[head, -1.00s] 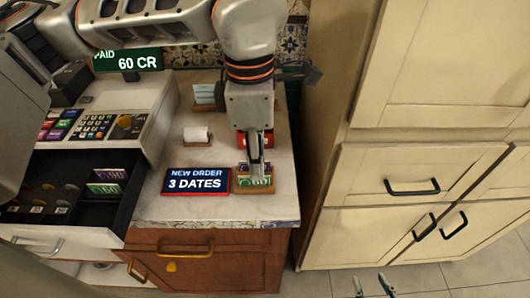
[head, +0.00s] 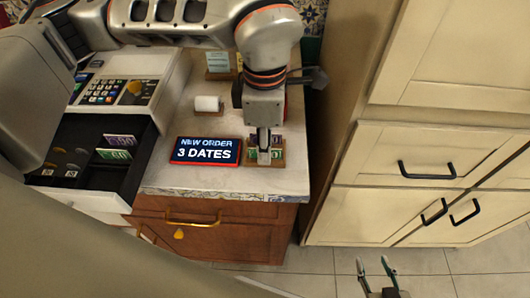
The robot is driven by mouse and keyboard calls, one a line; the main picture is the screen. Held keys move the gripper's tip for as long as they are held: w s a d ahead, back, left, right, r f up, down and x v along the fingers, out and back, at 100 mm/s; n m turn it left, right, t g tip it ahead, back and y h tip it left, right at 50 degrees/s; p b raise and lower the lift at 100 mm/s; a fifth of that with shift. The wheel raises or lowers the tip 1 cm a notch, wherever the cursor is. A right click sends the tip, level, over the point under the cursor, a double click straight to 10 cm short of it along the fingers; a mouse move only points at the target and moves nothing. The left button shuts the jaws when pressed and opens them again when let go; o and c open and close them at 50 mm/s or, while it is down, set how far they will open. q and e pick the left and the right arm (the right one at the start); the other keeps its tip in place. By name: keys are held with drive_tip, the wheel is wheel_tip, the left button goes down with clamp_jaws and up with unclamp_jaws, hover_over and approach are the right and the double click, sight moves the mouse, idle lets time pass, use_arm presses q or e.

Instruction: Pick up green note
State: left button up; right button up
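A small wooden holder (head: 262,166) stands on the counter with green notes (head: 277,155) at its front and purple ones behind. My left gripper (head: 264,154) points down over the holder, its fingertips at the green note and covering its middle. I cannot tell whether its fingers are closed on the note. My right gripper (head: 375,266) is open and empty at the bottom, above the floor.
A sign (head: 206,151) reading "NEW ORDER 3 DATES" stands just left of the holder. A paper roll (head: 208,104) is behind it. The cash register keypad (head: 100,90) is at left. Cream cabinets (head: 430,165) stand to the right beyond a gap.

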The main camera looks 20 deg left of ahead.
use_arm(q)
drive_tip(key=c, duration=0.6)
clamp_jaws()
use_arm(e)
drive_tip(key=shift+s+f, duration=0.25)
drive_tip(key=shift+s, duration=0.05)
use_arm(q)
drive_tip(key=shift+r, duration=0.1)
wheel_tip(320, 180, up, 25)
drive_tip(key=p, duration=0.6)
drive_tip(key=shift+p, duration=0.3)
use_arm(e)
wheel_tip(320, 180, up, 8)
drive_tip(key=w, duration=0.1)
drive_tip(key=shift+w+a+f, duration=0.2)
drive_tip(key=shift+a, duration=0.05)
drive_tip(key=shift+s+f, duration=0.1)
